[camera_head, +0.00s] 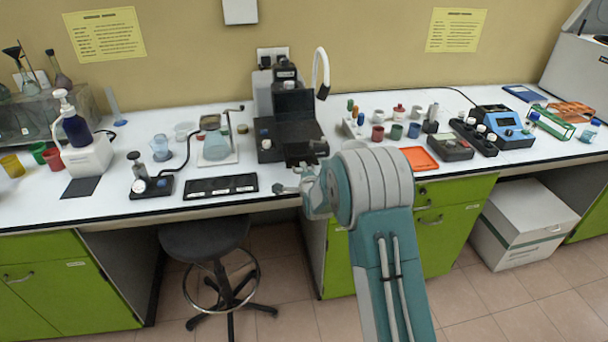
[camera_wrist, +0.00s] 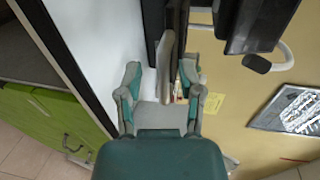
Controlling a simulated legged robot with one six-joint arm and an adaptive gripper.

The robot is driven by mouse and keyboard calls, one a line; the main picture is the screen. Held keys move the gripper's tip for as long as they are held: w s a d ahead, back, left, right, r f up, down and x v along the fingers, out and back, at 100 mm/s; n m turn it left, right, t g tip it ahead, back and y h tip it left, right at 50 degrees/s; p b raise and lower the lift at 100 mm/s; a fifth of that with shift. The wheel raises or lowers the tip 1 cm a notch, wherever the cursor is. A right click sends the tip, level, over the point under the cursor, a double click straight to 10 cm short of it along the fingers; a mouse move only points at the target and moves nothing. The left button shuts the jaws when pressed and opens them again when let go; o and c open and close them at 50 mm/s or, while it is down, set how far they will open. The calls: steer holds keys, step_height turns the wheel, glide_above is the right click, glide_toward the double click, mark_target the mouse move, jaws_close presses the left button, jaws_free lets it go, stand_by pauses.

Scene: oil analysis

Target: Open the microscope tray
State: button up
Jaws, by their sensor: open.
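The black microscope (camera_head: 287,112) stands at the back middle of the white bench. A dark flat piece (camera_head: 300,150), seemingly its tray, juts from its base toward the bench front. My gripper (camera_head: 290,182) is at the bench's front edge, just in front of this piece. In the wrist view my gripper (camera_wrist: 160,75) is open, one finger on each side. A grey upright piece (camera_wrist: 166,65) shows between the fingers, with dark microscope parts (camera_wrist: 262,18) beyond. I cannot tell what the grey piece is or whether the fingers touch it. My arm hides part of the bench.
A black slide tray (camera_head: 221,187) lies left of my gripper near the front edge. A flask on a stand (camera_head: 216,145) is left of the microscope. Small cups (camera_head: 397,131) and an orange tray (camera_head: 419,158) are to the right. A stool (camera_head: 206,240) stands below.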

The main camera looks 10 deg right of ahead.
steer(key=v, duration=1.2)
steer(key=s+r+n+g, duration=0.5)
steer(key=s+r+n, duration=0.4)
steer(key=s+r, duration=0.3)
steer(key=s+r+n+g, duration=0.1)
steer(key=s+n+g, duration=0.3)
steer(key=s, duration=2)
steer(key=n, duration=0.5)
steer(key=shift+r+g, duration=0.35)
steer(key=shift+g, duration=0.05)
